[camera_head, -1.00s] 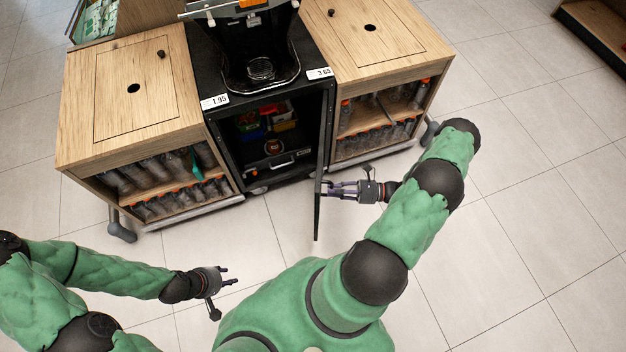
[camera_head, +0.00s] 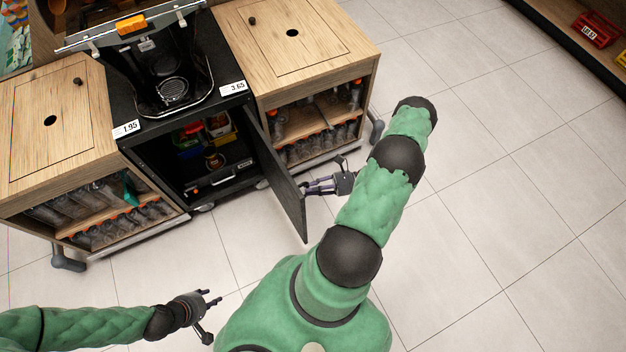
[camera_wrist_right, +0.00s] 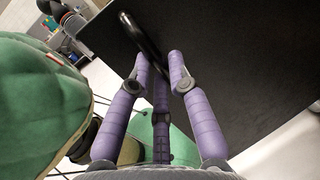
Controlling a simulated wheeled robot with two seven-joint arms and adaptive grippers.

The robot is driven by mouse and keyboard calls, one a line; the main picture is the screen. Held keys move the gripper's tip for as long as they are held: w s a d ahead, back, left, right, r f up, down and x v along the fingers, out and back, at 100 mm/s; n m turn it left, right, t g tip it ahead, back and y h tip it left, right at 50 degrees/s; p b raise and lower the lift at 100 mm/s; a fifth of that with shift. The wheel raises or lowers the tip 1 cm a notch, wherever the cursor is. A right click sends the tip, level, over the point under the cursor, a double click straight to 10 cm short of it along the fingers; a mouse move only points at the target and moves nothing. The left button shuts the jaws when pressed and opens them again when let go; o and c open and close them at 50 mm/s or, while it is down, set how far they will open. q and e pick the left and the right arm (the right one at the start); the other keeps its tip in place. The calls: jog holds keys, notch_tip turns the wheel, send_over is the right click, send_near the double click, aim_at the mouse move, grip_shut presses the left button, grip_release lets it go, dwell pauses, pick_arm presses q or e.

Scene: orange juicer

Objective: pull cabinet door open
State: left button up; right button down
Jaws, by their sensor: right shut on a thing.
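The black cabinet under the juicer stands with its door (camera_head: 279,172) swung wide out from the right side of its opening. The door's dark face also fills much of the right wrist view (camera_wrist_right: 240,70). My right gripper (camera_head: 308,188) is on the door's outer side, near its free edge. In the right wrist view its purple fingers (camera_wrist_right: 160,68) are shut on the black bar handle (camera_wrist_right: 146,42); the exact contact is partly hidden. My left gripper (camera_head: 213,300) is open and empty above the floor, in front of the cabinet and apart from it.
The juicer (camera_head: 165,70) stands on the cabinet. Wooden bottle cabinets flank it at left (camera_head: 45,140) and right (camera_head: 300,45). Inside the opening are coloured items (camera_head: 192,135) and a drawer-like panel. The tiled floor (camera_head: 480,200) to the right is clear.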

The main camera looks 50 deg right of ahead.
jog(key=shift+w+d+r, duration=0.2)
jog(key=shift+w+d, duration=0.2)
jog(key=shift+d, duration=0.1)
jog(key=c, duration=1.1)
grip_release()
jog(key=shift+c, duration=0.2)
jog(key=shift+w+a+f, duration=0.1)
jog(key=shift+w, duration=0.05)
jog(key=shift+a+f, duration=0.1)
jog(key=v, duration=1.2)
